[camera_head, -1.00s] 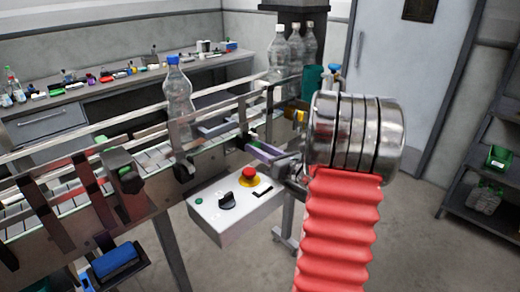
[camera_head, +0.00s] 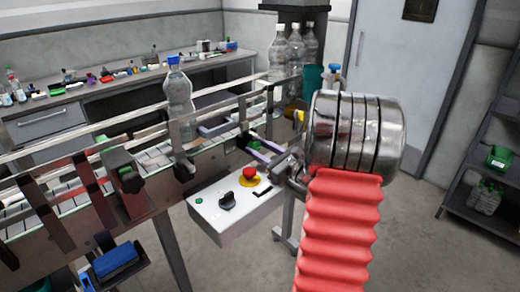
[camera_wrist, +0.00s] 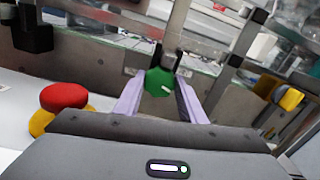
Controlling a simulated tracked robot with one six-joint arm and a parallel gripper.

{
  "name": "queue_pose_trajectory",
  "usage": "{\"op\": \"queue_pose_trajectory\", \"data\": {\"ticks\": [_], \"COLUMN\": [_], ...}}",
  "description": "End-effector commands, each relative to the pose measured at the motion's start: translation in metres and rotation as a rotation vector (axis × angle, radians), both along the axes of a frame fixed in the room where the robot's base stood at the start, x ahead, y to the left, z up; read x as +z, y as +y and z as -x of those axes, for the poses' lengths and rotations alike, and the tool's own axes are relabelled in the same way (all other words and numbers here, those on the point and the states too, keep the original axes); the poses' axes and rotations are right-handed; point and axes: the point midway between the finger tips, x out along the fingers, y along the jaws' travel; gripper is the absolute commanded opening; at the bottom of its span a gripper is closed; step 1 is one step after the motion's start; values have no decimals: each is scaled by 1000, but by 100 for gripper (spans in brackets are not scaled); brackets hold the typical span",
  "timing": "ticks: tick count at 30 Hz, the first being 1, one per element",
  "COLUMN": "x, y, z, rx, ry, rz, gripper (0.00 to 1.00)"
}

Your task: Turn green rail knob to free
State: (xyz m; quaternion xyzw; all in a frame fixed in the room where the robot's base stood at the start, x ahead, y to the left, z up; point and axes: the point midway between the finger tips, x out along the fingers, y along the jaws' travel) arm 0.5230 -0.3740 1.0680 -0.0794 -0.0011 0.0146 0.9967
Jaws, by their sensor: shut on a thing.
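The green rail knob (camera_wrist: 158,84) is in the middle of the wrist view, on a metal bracket at the conveyor's side. It is faceted and has a short white mark, lying slightly tilted towards the right. My gripper (camera_wrist: 160,98) has its two pale purple fingers on either side of the knob and is shut on it. The rest of the knob is hidden there.
A white control box (camera_head: 222,216) with a red stop button (camera_head: 250,173) and black dial (camera_head: 227,200) sits just below my gripper. A clear bottle with a blue cap (camera_head: 178,92) stands on the conveyor. A yellow knob (camera_wrist: 291,99) is to the right.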

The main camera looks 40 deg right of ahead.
Motion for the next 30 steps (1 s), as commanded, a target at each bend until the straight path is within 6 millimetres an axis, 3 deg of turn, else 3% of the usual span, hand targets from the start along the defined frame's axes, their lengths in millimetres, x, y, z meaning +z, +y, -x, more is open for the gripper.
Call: {"op": "queue_pose_trajectory", "data": {"ticks": [10, 11, 18, 30], "x": [0, 0, 0, 0], "y": [0, 0, 0, -1], "z": [0, 0, 0, 6], "rx": [0, 0, 0, -2], "ry": [1, 1, 0, -1], "rz": [16, 15, 15, 15], "gripper": [14, 38, 55, 55]}}
